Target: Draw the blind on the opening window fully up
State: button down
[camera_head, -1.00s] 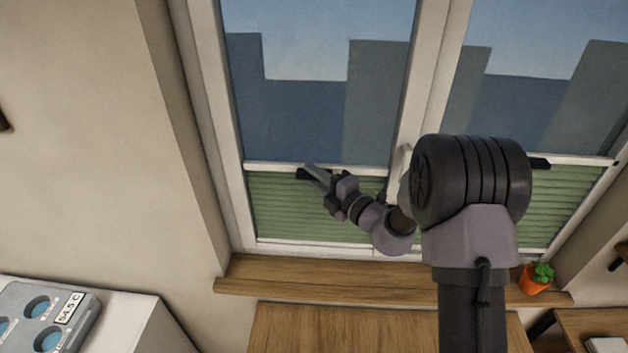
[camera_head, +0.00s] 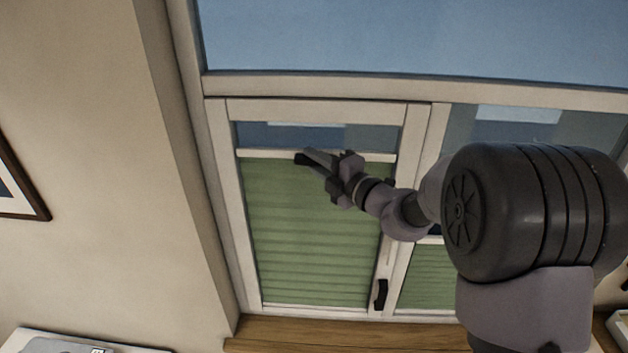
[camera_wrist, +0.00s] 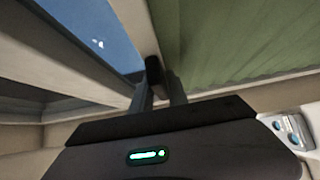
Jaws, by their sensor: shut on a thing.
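The green pleated blind (camera_head: 310,230) hangs in the left sash, which has a black window handle (camera_head: 380,293). It covers the pane from the bottom up to its white top rail (camera_head: 360,156), with a narrow strip of glass bare above. My gripper (camera_head: 308,158) is at this rail, shut on its small dark tab (camera_head: 300,159). In the wrist view the dark tab (camera_wrist: 153,76) sits between the fingertips, with the green blind (camera_wrist: 235,45) beside it. The fingers hide part of the tab.
The right window has its own green blind (camera_head: 425,277), lower than the left one. A white crossbar (camera_head: 320,88) of the frame runs above the sash. A wooden sill (camera_head: 280,333) lies below, and a framed picture (camera_head: 20,190) hangs on the left wall.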

jog(key=shift+r, duration=2.4)
jog(key=c, duration=1.4)
grip_release()
jog(key=shift+s+d+f, duration=0.1)
jog(key=b+v, duration=0.4)
jog(key=v, duration=1.3)
